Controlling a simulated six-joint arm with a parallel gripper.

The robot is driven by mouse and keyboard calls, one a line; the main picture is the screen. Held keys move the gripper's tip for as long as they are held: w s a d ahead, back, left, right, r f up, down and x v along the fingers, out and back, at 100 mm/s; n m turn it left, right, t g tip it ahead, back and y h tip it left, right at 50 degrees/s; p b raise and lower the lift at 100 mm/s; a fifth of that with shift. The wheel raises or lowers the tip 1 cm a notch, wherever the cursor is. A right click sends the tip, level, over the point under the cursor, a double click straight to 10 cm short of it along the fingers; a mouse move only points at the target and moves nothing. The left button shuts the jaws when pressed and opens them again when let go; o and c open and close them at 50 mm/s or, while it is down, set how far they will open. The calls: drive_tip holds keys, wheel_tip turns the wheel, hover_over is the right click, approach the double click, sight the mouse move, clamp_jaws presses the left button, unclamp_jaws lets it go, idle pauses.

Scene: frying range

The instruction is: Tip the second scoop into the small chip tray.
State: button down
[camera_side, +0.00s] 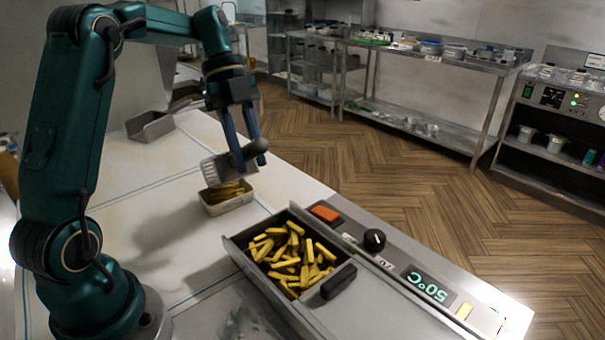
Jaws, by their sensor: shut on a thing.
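My gripper (252,155) is shut on the dark handle of a metal scoop (213,169). The scoop is tilted, its ribbed light-grey body just above the back left of the small chip tray (231,207). The small tray is pale and shallow and stands on the white worktop. Whether any chips are still inside the scoop is hidden. I cannot tell if the scoop touches the tray.
A metal fryer bin (238,250) with several loose chips (291,258) stands at the front, beside a panel (408,271) with a black knob and a 50°C display. An empty metal holder (150,126) is at the back left. White worktop is clear left of the tray.

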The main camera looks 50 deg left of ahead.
drive_tip(key=shift+w+a+r+h, duration=0.1)
drive_tip(key=shift+a+r+h, duration=0.6)
drive_tip(key=shift+a, duration=0.15)
drive_tip(key=shift+a+r+h, duration=0.65)
drive_tip(key=shift+a+h, duration=0.05)
drive_tip(key=shift+a, duration=0.1)
idle(0.3)
